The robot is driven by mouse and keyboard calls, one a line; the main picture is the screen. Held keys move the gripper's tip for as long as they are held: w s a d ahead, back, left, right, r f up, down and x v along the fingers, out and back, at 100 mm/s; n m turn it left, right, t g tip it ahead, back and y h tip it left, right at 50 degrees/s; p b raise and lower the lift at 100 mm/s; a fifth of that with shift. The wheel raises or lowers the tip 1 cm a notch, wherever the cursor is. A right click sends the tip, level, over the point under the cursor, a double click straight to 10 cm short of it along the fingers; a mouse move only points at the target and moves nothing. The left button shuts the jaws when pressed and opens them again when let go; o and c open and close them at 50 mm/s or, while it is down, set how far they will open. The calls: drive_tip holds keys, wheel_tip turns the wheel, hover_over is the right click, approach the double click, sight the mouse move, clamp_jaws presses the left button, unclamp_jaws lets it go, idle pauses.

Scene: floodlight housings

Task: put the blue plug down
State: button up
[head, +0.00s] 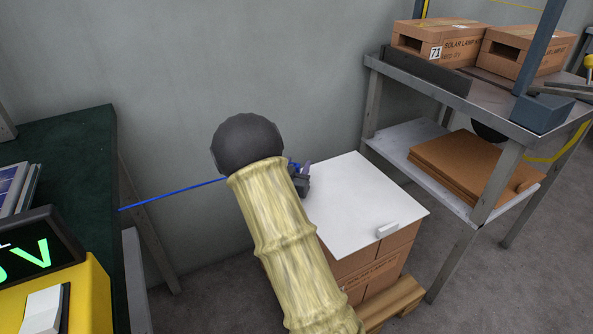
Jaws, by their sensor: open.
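My gripper (302,180) shows only in part, as a small dark shape past the right side of my sleeved arm. It is over or beside the left edge of a white board (350,200) on stacked cartons. It is open. A small bit of blue (293,164) shows at the gripper, mostly hidden by my arm; I cannot tell whether it is the blue plug or its cable. A blue cable (172,195) runs from the green bench at left to behind my arm. Whether the plug touches the board is hidden.
A small white block (387,229) lies near the board's front right edge; the board's middle is bare. The cartons (375,268) stand on a wooden pallet (396,303). A metal shelf (489,183) with boxes stands at right, a green bench (75,150) at left.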

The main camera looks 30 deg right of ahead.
sight(296, 164)
clamp_jaws()
wheel_tip(296, 164, up, 10)
drive_tip(key=p, duration=0.5)
drive_tip(key=shift+p, duration=0.4)
